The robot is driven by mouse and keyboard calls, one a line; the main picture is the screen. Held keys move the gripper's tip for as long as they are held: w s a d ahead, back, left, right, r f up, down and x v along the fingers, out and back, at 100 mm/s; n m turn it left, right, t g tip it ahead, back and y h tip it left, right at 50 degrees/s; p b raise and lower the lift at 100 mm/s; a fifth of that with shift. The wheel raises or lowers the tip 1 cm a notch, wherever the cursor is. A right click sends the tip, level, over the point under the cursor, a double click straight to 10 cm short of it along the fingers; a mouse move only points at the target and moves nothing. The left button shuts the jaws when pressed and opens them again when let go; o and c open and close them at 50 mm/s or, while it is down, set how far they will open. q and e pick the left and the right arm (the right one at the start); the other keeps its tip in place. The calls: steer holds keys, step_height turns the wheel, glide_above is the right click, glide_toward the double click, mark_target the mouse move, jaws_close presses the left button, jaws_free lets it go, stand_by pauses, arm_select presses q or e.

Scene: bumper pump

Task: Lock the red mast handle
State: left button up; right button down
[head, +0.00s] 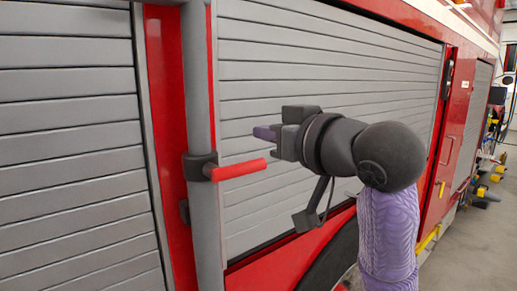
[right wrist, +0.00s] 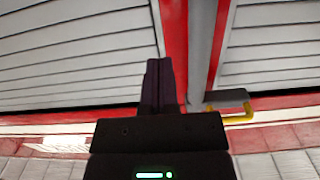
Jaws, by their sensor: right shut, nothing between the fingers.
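The red mast handle (head: 238,170) sticks out to the right from a dark collar (head: 200,166) on the upright grey mast (head: 203,90). My right gripper (head: 266,133) is shut and empty, a little above the handle's free end, with its fingers pointing left toward the mast. They appear apart from the handle. In the right wrist view the shut fingers (right wrist: 157,82) show left of the grey mast (right wrist: 203,50). I cannot make out the red handle in that view. My left gripper is not in view.
A red fire truck with grey roller shutters (head: 310,70) stands behind the mast. A yellow bar (right wrist: 240,118) under a dark plate shows low in the right wrist view. Open floor (head: 480,235) lies at the right, with several yellow and dark items beyond.

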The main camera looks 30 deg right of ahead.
mark_target(239, 170)
steer(key=w+f, duration=0.1)
steer(key=f, duration=0.1)
steer(key=w+f, duration=0.1)
steer(key=f, duration=0.1)
steer(key=shift+w+a+b, duration=0.15)
steer(key=shift+b, duration=0.15)
